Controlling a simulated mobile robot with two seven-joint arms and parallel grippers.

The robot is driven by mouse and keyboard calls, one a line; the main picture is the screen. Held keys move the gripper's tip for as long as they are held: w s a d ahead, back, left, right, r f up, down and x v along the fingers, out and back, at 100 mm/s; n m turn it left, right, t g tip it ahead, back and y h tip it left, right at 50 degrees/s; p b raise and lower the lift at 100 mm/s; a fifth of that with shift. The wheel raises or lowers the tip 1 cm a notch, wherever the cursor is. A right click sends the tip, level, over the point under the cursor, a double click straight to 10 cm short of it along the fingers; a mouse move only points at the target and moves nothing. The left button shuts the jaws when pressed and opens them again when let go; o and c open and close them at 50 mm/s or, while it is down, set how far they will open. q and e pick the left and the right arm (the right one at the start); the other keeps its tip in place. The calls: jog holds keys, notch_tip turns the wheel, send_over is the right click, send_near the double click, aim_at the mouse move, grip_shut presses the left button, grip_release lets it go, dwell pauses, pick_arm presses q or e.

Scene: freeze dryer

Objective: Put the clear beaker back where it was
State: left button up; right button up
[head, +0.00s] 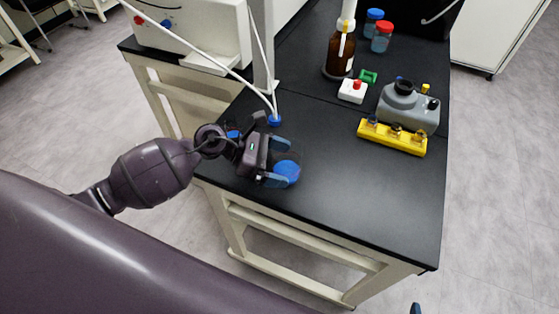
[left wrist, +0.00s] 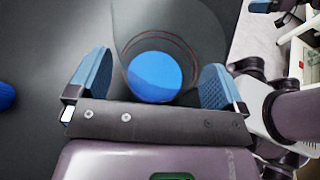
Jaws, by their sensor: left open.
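The clear beaker (left wrist: 130,40) shows in the left wrist view as a faint see-through outline on the black bench top, with a blue round (left wrist: 155,78) inside that outline. In the head view the blue round (head: 287,172) is at the end of my left gripper (head: 277,162), near the bench's left front edge. My left gripper is open, with one blue finger on each side of the blue round in the left wrist view (left wrist: 156,75). Gaps show between the fingers and the round. Only a blue tip of my right gripper (head: 415,309) shows at the bottom edge of the head view.
A blue cap with white tubes (head: 275,120) stands just behind my left gripper. A yellow rack (head: 392,137), a grey jug (head: 408,106), a white block with a red knob (head: 353,91) and a brown bottle (head: 341,55) stand farther back. The bench's front right is clear.

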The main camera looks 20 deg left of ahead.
pick_arm(q)
jog(key=shift+r, duration=0.25)
jog(key=v, duration=1.2)
jog(key=shift+f, duration=0.1)
